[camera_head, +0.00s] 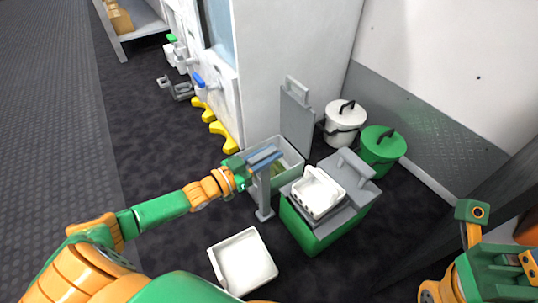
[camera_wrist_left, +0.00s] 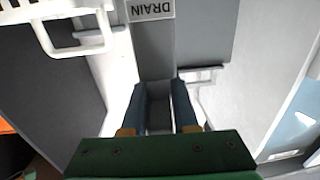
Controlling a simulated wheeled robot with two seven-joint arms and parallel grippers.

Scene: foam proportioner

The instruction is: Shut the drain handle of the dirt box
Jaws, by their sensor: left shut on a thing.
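The dirt box (camera_head: 290,150) is a light grey open box in the head view, with its grey lid panel (camera_head: 297,122) standing up behind it. My left gripper (camera_head: 264,156) is at the box's near side. Its blue fingers are shut on a grey bar, the drain handle (camera_wrist_left: 158,112), in the left wrist view. An upside-down DRAIN label (camera_wrist_left: 151,10) shows just beyond the fingers. In the head view a grey upright part (camera_head: 264,195) runs down below the fingers. My right gripper (camera_head: 490,240) is at the lower right, away from the box; its jaw opening is unclear.
A green bin (camera_head: 312,235) with a grey top and a white tray (camera_head: 318,192) stands close to the right. Another white tray (camera_head: 243,262) lies on the floor in front. White (camera_head: 345,124) and green (camera_head: 381,150) buckets stand behind. Dark floor is clear at the left.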

